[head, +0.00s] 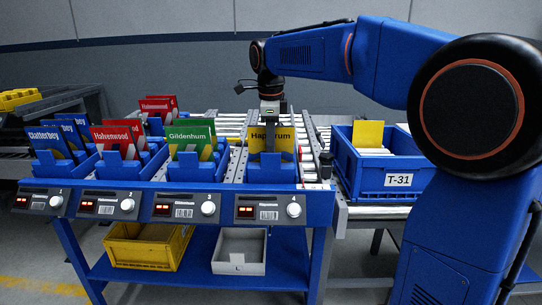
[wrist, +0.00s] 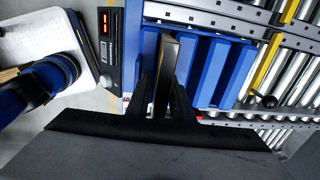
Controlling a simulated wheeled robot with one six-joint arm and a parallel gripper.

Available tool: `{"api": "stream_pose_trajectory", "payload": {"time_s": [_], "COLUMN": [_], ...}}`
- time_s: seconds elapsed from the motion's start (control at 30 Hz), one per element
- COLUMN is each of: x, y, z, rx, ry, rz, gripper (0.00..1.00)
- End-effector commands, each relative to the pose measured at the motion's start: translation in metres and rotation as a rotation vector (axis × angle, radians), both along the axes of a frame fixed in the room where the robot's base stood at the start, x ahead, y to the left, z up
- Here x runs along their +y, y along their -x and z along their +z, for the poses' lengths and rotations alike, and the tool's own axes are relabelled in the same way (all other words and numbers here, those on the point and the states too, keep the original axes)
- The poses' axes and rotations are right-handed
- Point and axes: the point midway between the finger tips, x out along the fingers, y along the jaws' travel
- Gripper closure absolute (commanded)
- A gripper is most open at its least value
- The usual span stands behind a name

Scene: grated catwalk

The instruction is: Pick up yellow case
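The yellow case (head: 286,142), lettered with a partly hidden name, stands upright in the blue holder of lane 4 at the front of the rack. My gripper (head: 269,140) points down over it, with a finger in front of its face. In the wrist view a thin, upright case edge (wrist: 167,70) lies between the two dark fingers of my gripper (wrist: 166,92). The fingers are close on both sides of it. I cannot tell whether they press on it.
Green Gildenhum (head: 187,138), red Halvenwood (head: 112,139) and blue Clatterbey (head: 45,141) cases stand in lanes to the left. A blue bin T-31 (head: 397,180) with a yellow case (head: 368,133) stands at right on rollers. A yellow crate (head: 143,246) and grey tray (head: 240,252) sit below.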

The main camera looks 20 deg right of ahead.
Motion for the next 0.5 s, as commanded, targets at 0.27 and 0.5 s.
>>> {"api": "stream_pose_trajectory", "payload": {"time_s": [0.27,0.5], "x": [-0.0001,-0.0001], "y": [-0.0004,-0.0003], "z": [-0.0030,-0.0027], "rx": [0.000,-0.001], "ry": [0.000,0.000], "rz": [0.000,0.000], "gripper": [0.80,1.00]}}
